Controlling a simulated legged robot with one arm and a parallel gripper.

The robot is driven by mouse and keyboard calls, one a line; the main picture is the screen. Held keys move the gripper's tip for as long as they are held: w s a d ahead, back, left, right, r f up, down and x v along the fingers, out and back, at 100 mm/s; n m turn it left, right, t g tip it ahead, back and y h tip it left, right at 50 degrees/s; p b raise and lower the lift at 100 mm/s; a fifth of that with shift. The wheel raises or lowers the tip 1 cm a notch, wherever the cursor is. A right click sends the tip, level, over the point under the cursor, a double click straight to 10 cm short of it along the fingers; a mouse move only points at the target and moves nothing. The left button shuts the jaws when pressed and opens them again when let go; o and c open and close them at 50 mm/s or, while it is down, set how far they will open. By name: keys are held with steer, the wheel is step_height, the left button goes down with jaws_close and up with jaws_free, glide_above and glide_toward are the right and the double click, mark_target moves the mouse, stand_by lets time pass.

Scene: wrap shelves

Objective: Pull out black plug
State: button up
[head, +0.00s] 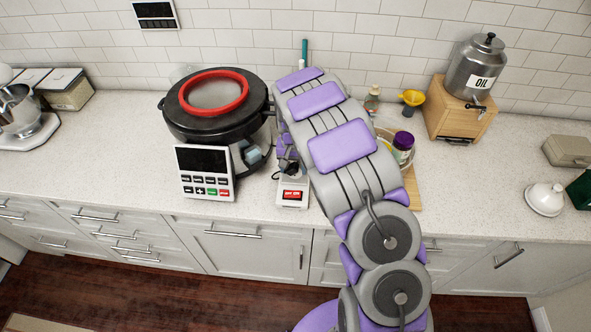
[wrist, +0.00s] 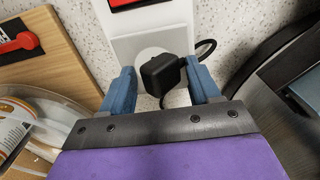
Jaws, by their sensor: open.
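The black plug (wrist: 162,75) sits on a white socket unit (wrist: 128,46) on the counter, with its cord curling to the right in the wrist view. My gripper (wrist: 163,87) is open, with one blue finger on each side of the plug. The fingers look apart from it. In the head view the plug (head: 291,170) is small and partly hidden by my gripper and arm, on the white unit with a red switch (head: 292,194). Whether the plug is fully seated cannot be told.
A large cooker with a red ring (head: 214,92) and its control panel (head: 204,172) stand close on the left. An oil dispenser (head: 475,68) on a wooden box stands at the back right.

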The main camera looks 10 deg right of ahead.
mark_target(292, 165)
steer(key=shift+s+a+f, duration=0.15)
steer(key=shift+f, duration=0.1)
jaws_close()
stand_by(0.3)
steer(key=shift+w+r, duration=0.2)
steer(key=shift+r, duration=0.6)
steer(key=shift+w+a+r+p, duration=0.1)
steer(key=shift+r+p, duration=0.35)
steer(key=shift+r, duration=0.75)
steer(key=shift+w+r+p, duration=0.1)
steer(key=shift+r+p, duration=0.3)
steer(key=shift+r, duration=0.8)
